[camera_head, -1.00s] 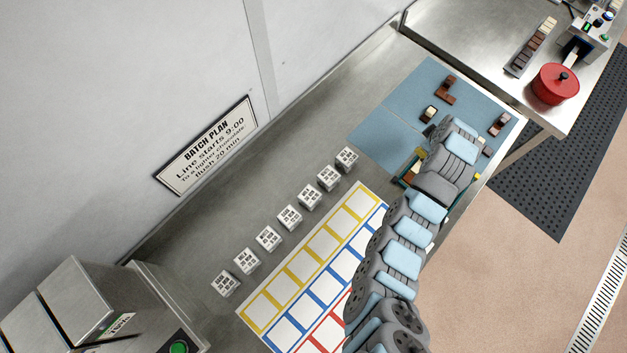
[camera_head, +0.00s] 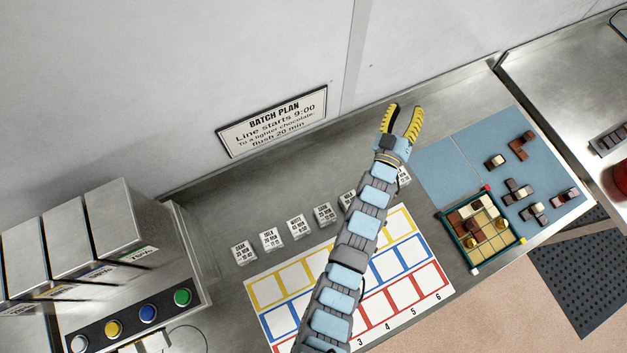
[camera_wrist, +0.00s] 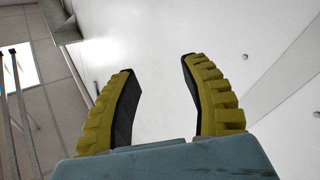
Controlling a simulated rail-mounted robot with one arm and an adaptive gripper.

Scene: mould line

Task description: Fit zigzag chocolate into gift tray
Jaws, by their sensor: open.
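The gift tray (camera_head: 447,236) is a dark green frame at the right of the head view, at the near edge of the blue mat. Brown and cream chocolate fills part of it; other cells show gold. Several chocolate pieces lie loose on the mat. A bent dark brown piece (camera_head: 522,146) at the far side looks stepped, and a brown and cream piece (camera_head: 517,191) nearer the tray also looks stepped; I cannot tell for sure which is the zigzag chocolate. My gripper (camera_head: 404,118) is open and empty, raised near the wall, left of the mat. The wrist view shows its yellow fingers (camera_wrist: 160,95) apart.
A small cream-topped piece (camera_head: 495,161), another piece (camera_head: 536,212) and a dark piece (camera_head: 565,197) share the blue mat (camera_head: 445,170). White labelled cubes (camera_head: 298,226) stand in a row beside a coloured grid card (camera_head: 283,285). My arm crosses the card.

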